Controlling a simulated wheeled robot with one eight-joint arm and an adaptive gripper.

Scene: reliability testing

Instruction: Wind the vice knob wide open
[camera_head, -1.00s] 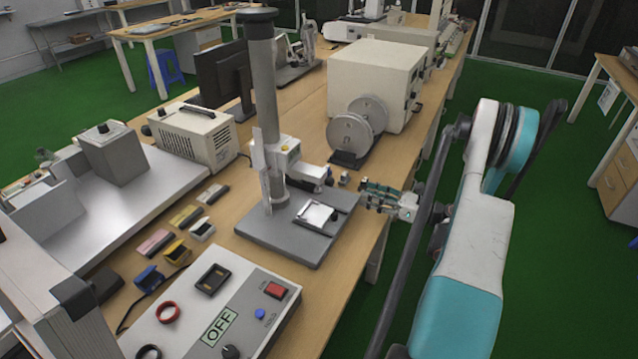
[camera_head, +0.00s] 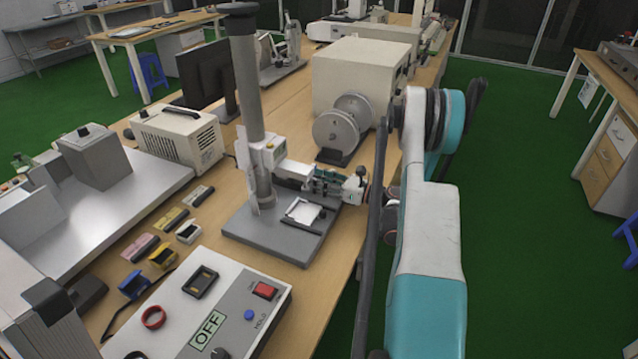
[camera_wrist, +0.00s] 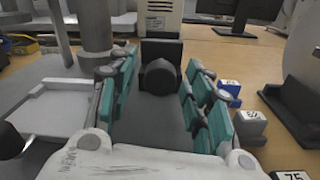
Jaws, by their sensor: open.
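A small silver-white vice (camera_head: 302,212) sits on the grey stand base (camera_head: 265,238). In the wrist view, its pale top (camera_wrist: 55,105) is at the left, and a dark round knob (camera_wrist: 10,140) shows at the left edge, partly cut off. I take this for the vice knob; it is too small to make out surely in the head view. My gripper (camera_head: 316,181) is open, above the far right part of the base, beyond the vice. Its teal fingers (camera_wrist: 158,68) are spread, with nothing held. A black block with a round front (camera_wrist: 161,60) shows between them.
The stand's grey column (camera_head: 252,100) rises left of my gripper. Small labelled weights (camera_wrist: 249,120) stand to the right in the wrist view. A grey twin-disc unit (camera_head: 335,130) is behind. A control box (camera_head: 215,305) reading OFF is in front.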

